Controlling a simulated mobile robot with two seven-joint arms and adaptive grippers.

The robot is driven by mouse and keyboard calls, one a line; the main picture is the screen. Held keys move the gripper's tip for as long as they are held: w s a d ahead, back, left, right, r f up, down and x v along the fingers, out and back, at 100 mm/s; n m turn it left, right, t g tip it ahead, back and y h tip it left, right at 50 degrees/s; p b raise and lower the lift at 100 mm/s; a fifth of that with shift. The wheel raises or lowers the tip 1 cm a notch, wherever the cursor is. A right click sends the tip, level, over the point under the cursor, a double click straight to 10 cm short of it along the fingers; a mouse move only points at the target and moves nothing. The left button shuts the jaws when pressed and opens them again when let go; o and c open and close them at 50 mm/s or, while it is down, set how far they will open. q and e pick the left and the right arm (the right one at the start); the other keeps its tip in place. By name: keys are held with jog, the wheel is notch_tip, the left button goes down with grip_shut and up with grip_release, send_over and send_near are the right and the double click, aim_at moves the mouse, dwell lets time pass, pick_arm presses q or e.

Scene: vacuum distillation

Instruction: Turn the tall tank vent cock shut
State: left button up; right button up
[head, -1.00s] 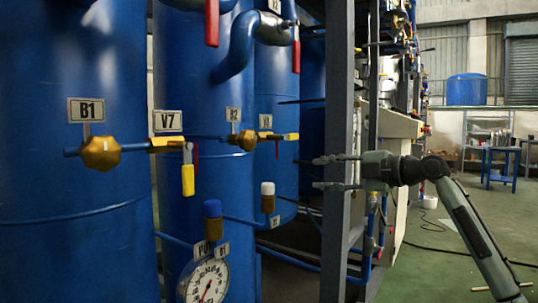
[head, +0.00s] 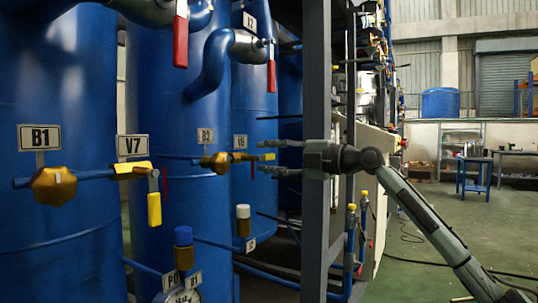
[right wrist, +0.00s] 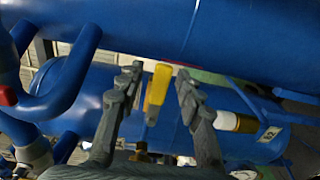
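The yellow-handled cock (head: 241,157) sits at the V8 label on the blue tank at the centre of the head view. Its short yellow lever (head: 267,157) points right, towards my right gripper (head: 264,157). The fingers are spread, one above and one below the lever's end. In the right wrist view, the yellow lever (right wrist: 157,86) stands between the two open fingers (right wrist: 158,82), with a gap on each side. I cannot tell which cock belongs to the tall tank from labels alone. My left gripper is not in view.
A V7 cock (head: 154,207) with a hanging yellow lever and a brass B1 regulator (head: 53,185) stand at left. A grey frame post (head: 316,230) stands close by my right gripper. Red levers (head: 181,40) hang above. Open floor (head: 440,215) lies at right.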

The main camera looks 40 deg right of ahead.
grip_shut()
